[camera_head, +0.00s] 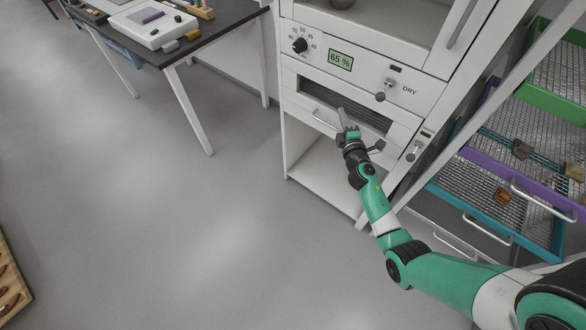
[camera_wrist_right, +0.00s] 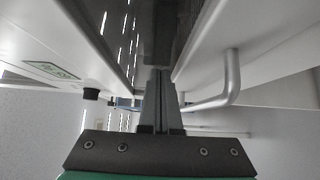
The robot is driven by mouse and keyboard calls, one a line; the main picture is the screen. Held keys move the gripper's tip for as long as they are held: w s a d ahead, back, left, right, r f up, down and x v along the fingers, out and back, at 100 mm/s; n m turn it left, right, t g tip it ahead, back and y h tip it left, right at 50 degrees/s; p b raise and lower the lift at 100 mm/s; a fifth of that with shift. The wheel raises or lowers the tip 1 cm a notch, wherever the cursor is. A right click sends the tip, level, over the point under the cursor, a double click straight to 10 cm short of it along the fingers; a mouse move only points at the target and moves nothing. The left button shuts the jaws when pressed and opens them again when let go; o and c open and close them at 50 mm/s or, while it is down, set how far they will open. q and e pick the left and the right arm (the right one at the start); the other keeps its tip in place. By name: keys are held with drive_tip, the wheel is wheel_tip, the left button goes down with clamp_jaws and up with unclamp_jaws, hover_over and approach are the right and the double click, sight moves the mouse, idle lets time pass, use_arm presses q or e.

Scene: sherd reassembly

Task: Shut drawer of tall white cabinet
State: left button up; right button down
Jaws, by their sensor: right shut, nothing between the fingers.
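The tall white cabinet (camera_head: 297,145) stands at the centre right. Its drawer (camera_head: 300,105) is pulled part way out; a dark gap shows behind the drawer front. The drawer's bar handle (camera_head: 323,121) is on the front, and it also shows in the right wrist view (camera_wrist_right: 231,82). My right gripper (camera_head: 342,116) is at the drawer front, by the handle, with its fingers shut and empty. In the right wrist view the shut fingers (camera_wrist_right: 161,90) are left of the handle; whether they touch the drawer I cannot tell. My left gripper is not in view.
Above the drawer are a dial (camera_head: 300,45), a 65 % display (camera_head: 341,60) and a DRY knob (camera_head: 380,97). A rack with coloured mesh trays (camera_head: 520,170) stands close on the right. A dark table (camera_head: 205,38) is at upper left.

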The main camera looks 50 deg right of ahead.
drive_tip(key=shift+d+f, duration=0.1)
drive_tip(key=shift+d, duration=0.3)
drive_tip(key=shift+s, duration=0.1)
drive_tip(key=shift+a, duration=0.1)
drive_tip(key=w+a+p+v, duration=0.1)
drive_tip(key=w+a+v, duration=0.1)
drive_tip(key=v, duration=1)
drive_tip(key=shift+s+a, duration=0.2)
drive_tip(key=shift+a, duration=0.1)
